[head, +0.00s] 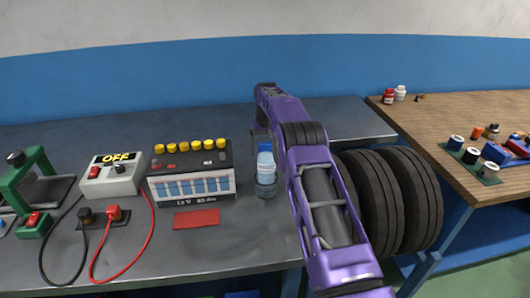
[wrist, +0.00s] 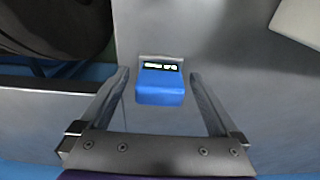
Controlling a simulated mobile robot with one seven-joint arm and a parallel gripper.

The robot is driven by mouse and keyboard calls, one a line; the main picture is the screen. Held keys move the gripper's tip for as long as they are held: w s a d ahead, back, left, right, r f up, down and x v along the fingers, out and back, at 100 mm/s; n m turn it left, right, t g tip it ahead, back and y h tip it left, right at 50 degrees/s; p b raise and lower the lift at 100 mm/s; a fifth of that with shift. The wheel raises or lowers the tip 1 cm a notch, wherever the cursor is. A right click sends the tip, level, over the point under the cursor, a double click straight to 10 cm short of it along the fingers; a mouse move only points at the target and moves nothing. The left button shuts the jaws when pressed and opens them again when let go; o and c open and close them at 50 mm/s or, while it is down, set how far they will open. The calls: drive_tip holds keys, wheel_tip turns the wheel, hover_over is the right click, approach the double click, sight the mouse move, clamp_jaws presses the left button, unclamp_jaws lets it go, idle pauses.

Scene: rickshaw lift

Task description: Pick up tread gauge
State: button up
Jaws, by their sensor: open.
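The tread gauge (wrist: 160,88), a small blue block with a dark display and a grey bar along its far end, lies on the grey bench top in the wrist view. My gripper (wrist: 159,73) is open, with one finger on each side of the gauge and a gap between each finger and its sides. How high the fingertips are above the bench I cannot tell. In the head view my purple arm reaches over the bench, and I cannot make out the gauge there.
A clear bottle with a blue top (head: 266,172) stands just left of my arm. A battery with yellow caps (head: 193,172) and a red cloth-like pad (head: 196,219) are farther left. Several black tyres (head: 408,200) stand at right, before a wooden table (head: 458,120).

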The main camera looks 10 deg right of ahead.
sight(265, 143)
drive_tip(key=shift+f, duration=0.3)
drive_tip(key=c, duration=1.5)
drive_tip(key=shift+o, duration=0.2)
drive_tip(key=shift+r, duration=0.15)
wheel_tip(265, 143, up, 10)
drive_tip(key=shift+f+p, duration=0.1)
drive_tip(key=shift+p, duration=0.6)
